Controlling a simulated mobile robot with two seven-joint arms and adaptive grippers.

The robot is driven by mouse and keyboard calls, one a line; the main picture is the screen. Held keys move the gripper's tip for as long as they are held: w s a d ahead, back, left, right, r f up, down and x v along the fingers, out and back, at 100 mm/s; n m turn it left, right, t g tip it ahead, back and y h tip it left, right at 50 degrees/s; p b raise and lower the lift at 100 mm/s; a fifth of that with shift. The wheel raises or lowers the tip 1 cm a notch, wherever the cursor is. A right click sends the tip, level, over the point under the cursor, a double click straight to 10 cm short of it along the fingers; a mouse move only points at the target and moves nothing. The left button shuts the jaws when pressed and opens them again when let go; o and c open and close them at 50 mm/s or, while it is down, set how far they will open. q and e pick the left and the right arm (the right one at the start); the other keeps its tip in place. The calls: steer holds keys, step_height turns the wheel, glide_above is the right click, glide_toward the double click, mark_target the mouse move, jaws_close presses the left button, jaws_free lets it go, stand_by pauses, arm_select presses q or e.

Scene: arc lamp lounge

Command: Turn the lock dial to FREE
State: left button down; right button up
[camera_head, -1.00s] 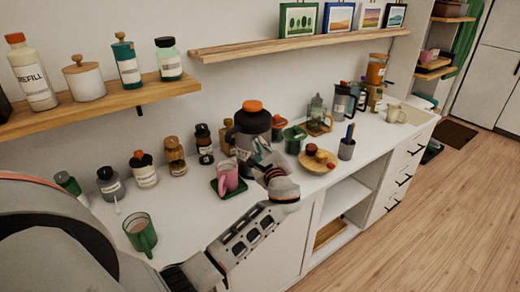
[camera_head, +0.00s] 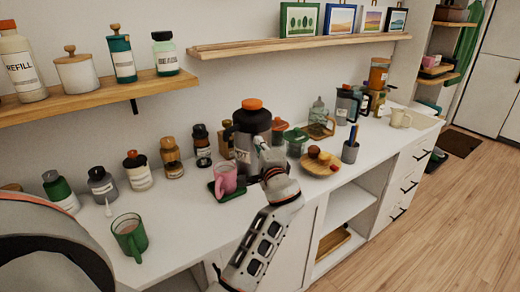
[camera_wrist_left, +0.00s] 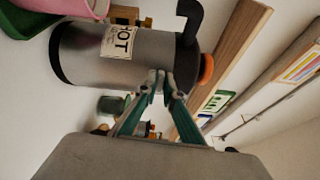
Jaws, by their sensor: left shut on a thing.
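A grey flask (camera_head: 250,125) with an orange top and a dark handle stands on the white counter against the wall. In the left wrist view the flask (camera_wrist_left: 85,60) lies sideways in the picture, with a label reading HOT. My left gripper (camera_head: 262,148) reaches the flask's front right side. In the left wrist view the fingertips (camera_wrist_left: 160,84) are close together at the flask's body, shut on a small grey part that I take for the lock dial. The fingers hide most of it, and its markings cannot be read. My right gripper is not in view.
A pink mug (camera_head: 225,178) on a dark green coaster stands just left of the gripper. A round wooden board (camera_head: 318,168) and a pen cup (camera_head: 350,151) stand to the right. Several jars line the wall at left, below a wooden shelf (camera_head: 90,103). A green mug (camera_head: 130,238) stands nearer.

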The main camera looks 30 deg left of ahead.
arm_select(q)
steer(key=shift+f+n+b, duration=0.1)
steer(key=shift+n+b, duration=0.2)
steer(key=shift+n, duration=0.3)
steer(key=c, duration=2.2)
jaws_free()
steer(key=shift+o, duration=0.2)
steer(key=v, duration=0.7)
steer(key=shift+s+d, duration=0.2)
